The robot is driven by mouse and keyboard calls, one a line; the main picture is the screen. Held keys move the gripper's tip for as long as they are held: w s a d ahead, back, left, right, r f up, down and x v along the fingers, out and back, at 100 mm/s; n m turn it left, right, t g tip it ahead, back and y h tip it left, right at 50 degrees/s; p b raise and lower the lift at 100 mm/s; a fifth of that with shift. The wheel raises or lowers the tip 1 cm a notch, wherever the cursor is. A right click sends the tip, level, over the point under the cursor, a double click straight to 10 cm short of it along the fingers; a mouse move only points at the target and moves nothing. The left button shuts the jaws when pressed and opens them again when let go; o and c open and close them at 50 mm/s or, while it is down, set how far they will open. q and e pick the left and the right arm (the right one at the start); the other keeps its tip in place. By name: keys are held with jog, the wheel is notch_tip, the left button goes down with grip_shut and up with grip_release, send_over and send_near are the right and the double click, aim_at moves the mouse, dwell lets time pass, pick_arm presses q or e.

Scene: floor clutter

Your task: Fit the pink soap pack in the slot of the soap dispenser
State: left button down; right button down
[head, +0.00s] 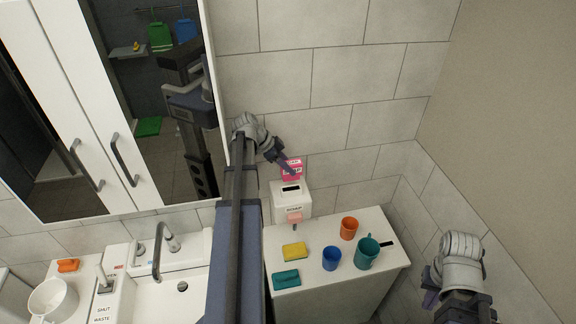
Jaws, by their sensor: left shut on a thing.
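The pink soap pack (292,175) is held in my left gripper (287,165), which is shut on it. The pack is just above the white soap dispenser (303,198) on the wall. The dispenser's dark slot (291,188) shows in its top, below the pack. Pack and slot look close together; I cannot tell whether they touch. My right gripper (432,296) is at the lower right, away from the dispenser; whether it is open or shut is unclear.
Below the dispenser, a white cabinet top holds a yellow sponge (294,250), a teal sponge (286,279), a blue cup (331,259), an orange mug (349,228) and a teal mug (367,253). A sink (185,287) and mirror cabinet (85,95) are left.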

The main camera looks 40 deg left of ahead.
aim_at(288, 180)
pick_arm(q)
jog(key=shift+f+b, duration=1.3)
jog(key=shift+f, duration=0.4)
jog(key=shift+f+b, duration=2.05)
jog(key=shift+b, duration=0.05)
jog(key=shift+c, duration=1.8)
grip_release()
jog(key=shift+r, duration=0.15)
notch_tip(288, 180, up, 10)
jog(key=p, duration=1)
